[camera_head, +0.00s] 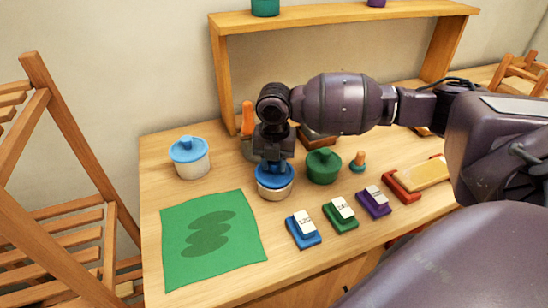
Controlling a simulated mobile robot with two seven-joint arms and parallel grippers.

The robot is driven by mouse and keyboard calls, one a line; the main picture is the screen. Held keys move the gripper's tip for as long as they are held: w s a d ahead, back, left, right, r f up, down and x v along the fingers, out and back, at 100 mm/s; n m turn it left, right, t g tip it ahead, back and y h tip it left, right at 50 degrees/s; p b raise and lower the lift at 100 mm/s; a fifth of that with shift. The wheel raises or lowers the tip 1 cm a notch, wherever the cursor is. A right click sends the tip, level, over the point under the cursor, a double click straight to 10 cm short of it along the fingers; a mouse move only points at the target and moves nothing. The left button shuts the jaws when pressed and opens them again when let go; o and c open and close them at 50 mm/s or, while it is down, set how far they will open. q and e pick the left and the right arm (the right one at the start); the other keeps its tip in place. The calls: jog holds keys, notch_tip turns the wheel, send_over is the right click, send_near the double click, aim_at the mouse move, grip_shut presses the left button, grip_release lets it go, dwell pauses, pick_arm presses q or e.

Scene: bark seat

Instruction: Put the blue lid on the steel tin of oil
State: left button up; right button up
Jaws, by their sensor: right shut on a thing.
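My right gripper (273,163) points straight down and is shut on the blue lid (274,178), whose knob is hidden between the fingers. The lid sits at the top of the round, pale steel tin (275,193), roughly level and centred over it. I cannot tell whether the lid is fully seated or a small gap remains. The tin stands upright on the wooden bench, and the oil inside is hidden. My left gripper is not in view.
A pale tin with a blue lid (190,158) stands to the left, and a green lidded pot (323,166) is close on the right. A green cloth (210,240) and blue, green and purple labelled blocks (304,230) lie in front. A shelf (330,14) stands behind.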

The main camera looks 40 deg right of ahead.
jog(key=shift+f, duration=0.1)
dwell(0.4)
jog(key=shift+p, duration=0.35)
dwell(0.4)
jog(key=shift+f, duration=0.6)
dwell(0.5)
jog(key=o, duration=1.7)
